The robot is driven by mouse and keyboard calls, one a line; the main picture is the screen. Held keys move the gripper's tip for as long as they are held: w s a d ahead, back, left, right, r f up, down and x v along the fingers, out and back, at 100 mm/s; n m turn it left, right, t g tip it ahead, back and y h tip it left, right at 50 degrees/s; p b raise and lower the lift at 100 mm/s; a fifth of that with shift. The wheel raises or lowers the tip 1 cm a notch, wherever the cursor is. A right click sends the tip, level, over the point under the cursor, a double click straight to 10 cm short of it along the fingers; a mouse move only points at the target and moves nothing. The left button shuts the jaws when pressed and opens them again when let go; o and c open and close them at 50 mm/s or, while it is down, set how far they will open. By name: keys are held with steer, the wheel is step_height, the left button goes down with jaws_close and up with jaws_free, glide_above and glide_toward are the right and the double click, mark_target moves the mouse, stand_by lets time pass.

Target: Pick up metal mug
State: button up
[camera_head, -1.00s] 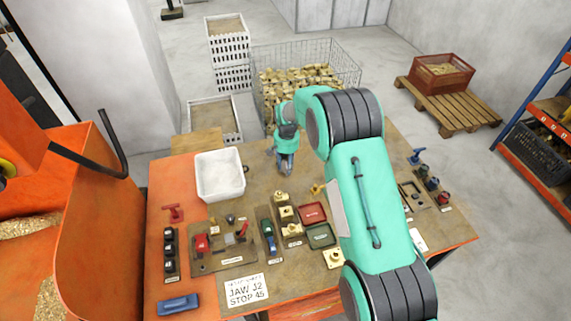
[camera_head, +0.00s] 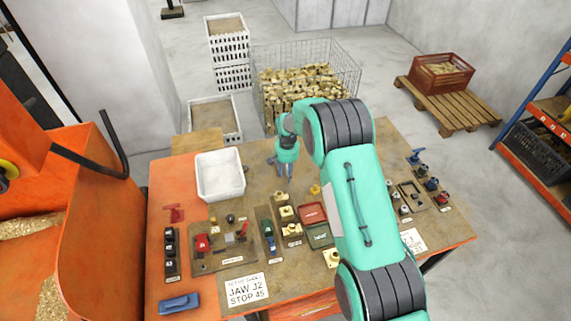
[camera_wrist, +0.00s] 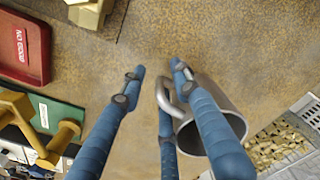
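The metal mug (camera_wrist: 228,112) is in the right part of the wrist view, a grey cylinder with its handle (camera_wrist: 163,97) on the left side. My gripper (camera_wrist: 157,70) has blue fingers that stand apart with a gap between their tips. The right-hand fingers overlap the mug and its handle and hide part of them. I cannot tell whether they touch it. In the head view my gripper (camera_head: 284,181) points down over the brown bench mat, and I cannot make out the mug there.
A white bin (camera_head: 220,175) stands left of my gripper on the orange bench (camera_head: 163,205). Red (camera_head: 312,212) and green (camera_head: 319,235) trays and brass parts (camera_head: 286,213) lie nearer the front. A wire basket of brass parts (camera_head: 300,85) stands behind the bench. Bare mat shows below the fingers (camera_wrist: 150,40).

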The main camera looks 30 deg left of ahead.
jaws_close()
steer(key=shift+r, duration=0.25)
stand_by(0.4)
steer(key=shift+r+b, duration=0.4)
steer(key=shift+r, duration=4.45)
